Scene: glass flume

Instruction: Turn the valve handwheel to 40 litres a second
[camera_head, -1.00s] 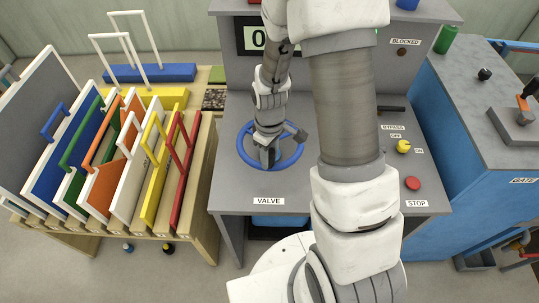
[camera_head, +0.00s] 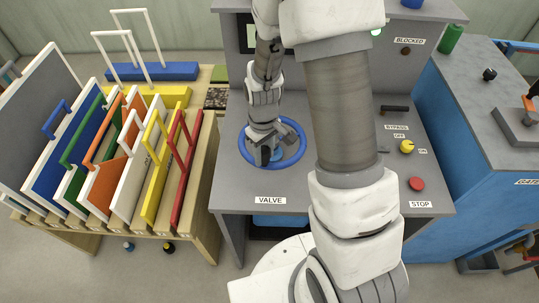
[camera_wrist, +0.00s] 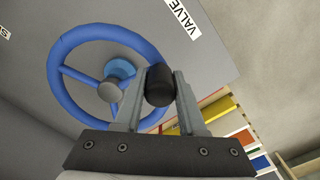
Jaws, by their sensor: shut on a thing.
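The blue valve handwheel (camera_head: 298,152) lies on the grey desk top behind the VALVE label (camera_head: 270,201). In the wrist view the handwheel (camera_wrist: 62,88) shows its blue rim, spokes and grey hub. My gripper (camera_head: 264,156) is over the left front part of the wheel. In the wrist view my gripper (camera_wrist: 158,87) is shut on a black knob (camera_wrist: 158,84) at the wheel's rim. The dark display (camera_head: 246,38) at the back is mostly covered by my arm, so I cannot read its figure.
A red STOP button (camera_head: 416,184), a yellow knob (camera_head: 406,146) and a black BYPASS handle (camera_head: 395,109) are on the desk's right side. A rack of coloured panels (camera_head: 103,185) stands close on the left. A blue GATE cabinet (camera_head: 490,170) is on the right.

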